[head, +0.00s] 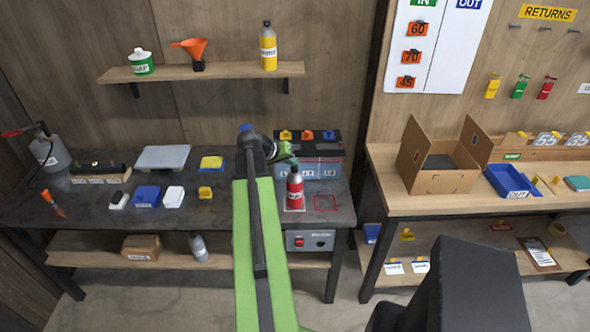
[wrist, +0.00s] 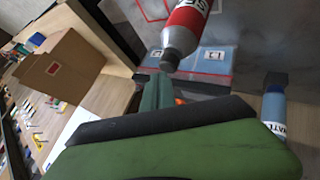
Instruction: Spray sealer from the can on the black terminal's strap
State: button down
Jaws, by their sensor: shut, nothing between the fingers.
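A red can (head: 295,193) with a grey top stands upright on a marked spot on the dark workbench (head: 235,212). In the wrist view the can (wrist: 187,25) appears inverted, its lettering partly cut off. My gripper (head: 289,159) is shut and empty, just above and behind the can's top; whether it touches the can is unclear. In the wrist view its teal fingertip (wrist: 152,96) shows beyond the green body. Behind the can is a dark-topped box (head: 322,157) with pale blue lower panels and yellow, orange and blue tags.
An empty red-outlined square (head: 325,203) lies right of the can. Small boxes and a yellow block (head: 205,192) sit left of my arm. An open carton (head: 440,180) stands on the right bench.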

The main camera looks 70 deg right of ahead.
aim_at(292, 168)
jog(key=shift+f, duration=0.2)
dwell(0.5)
jog(key=shift+r+p, duration=0.5)
notch_tip(292, 168, up, 6)
jog(key=p, duration=0.6)
jog(key=shift+w, duration=0.15)
dwell(2.0)
